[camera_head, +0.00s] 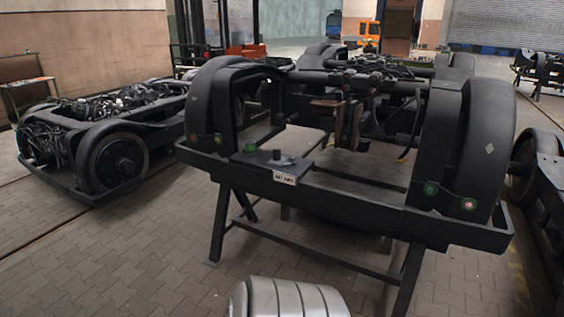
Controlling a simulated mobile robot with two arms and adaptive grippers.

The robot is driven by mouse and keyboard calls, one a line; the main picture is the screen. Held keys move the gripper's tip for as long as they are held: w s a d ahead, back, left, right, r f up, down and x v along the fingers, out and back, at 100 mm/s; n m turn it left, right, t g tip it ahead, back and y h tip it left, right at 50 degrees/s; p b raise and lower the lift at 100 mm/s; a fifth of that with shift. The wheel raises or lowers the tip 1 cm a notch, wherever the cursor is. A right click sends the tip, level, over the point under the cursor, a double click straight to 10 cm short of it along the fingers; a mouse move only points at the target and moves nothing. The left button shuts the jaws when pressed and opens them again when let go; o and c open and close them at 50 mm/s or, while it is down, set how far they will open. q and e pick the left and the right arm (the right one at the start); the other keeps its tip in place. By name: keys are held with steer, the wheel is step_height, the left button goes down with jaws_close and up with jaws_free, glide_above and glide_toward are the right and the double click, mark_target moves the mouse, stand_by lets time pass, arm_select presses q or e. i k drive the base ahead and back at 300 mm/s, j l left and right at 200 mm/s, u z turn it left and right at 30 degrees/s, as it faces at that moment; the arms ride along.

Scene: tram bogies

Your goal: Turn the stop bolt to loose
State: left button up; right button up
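A dark tram bogie frame (345,198) stands on trestle legs in front of me. At the left of its front beam is a flat dark plate with a small upright dark knob (277,154). A white label (284,179) with dark lettering sits just below it, too small to read surely. A green round part (250,148) is beside the plate. I cannot tell which of these parts, if any, is the stop bolt, or how it is turned. Neither of my grippers is in view.
A second bogie (122,160) with wheels stands low on the left. Another bogie part (548,185) is close on the right. An orange vehicle (368,36) and a forklift (243,48) are at the back. The paved floor (110,260) at front left is clear.

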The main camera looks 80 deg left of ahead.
mark_target(293, 161)
steer(key=u, duration=2.75)
steer(key=i+u, duration=0.25)
steer(key=i, duration=0.45)
steer(key=i+l+u, duration=0.25)
steer(key=i, duration=0.45)
